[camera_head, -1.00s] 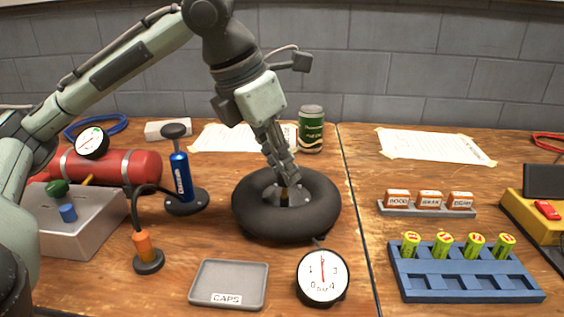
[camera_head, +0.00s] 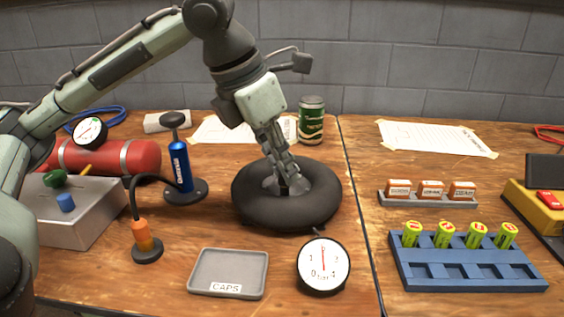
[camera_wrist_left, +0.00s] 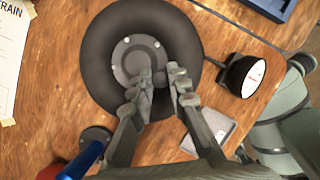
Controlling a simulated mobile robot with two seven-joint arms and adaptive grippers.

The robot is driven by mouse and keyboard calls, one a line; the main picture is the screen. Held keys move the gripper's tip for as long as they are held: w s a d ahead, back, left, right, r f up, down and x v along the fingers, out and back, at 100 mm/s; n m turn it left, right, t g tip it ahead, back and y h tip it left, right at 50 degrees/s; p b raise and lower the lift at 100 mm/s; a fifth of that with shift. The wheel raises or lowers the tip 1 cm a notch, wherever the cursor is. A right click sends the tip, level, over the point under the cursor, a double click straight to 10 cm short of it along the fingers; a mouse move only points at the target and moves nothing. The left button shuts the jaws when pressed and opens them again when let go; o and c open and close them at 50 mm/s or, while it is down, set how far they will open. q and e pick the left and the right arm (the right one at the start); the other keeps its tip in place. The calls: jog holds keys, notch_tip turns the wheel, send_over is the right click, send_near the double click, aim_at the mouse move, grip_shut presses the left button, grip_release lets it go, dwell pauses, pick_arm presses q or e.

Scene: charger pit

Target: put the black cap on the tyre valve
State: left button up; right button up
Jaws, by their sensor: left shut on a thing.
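The black tyre (camera_head: 250,205) lies flat on the bench, with a grey hub in its middle. My left gripper (camera_head: 287,190) reaches down into the tyre's centre and its fingertips are low at the hub. It is shut on a small dark thing, likely the black cap (camera_wrist_left: 160,77), which shows only faintly between the fingers in the wrist view. The tyre valve is hidden by the fingers, so I cannot tell whether cap and valve touch. The grey caps tray (camera_head: 229,271) looks empty. My right gripper is not in view.
A round gauge (camera_head: 323,265) stands close in front of the tyre. A blue pump (camera_head: 181,168) and an orange-handled tool (camera_head: 143,240) stand to its left, a green can (camera_head: 311,121) behind. A blue battery rack (camera_head: 465,272) is at right.

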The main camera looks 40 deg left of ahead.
pick_arm(q)
jog(key=o, duration=0.8)
jog(key=shift+r, duration=0.1)
jog(key=v, duration=1.2)
dwell(0.3)
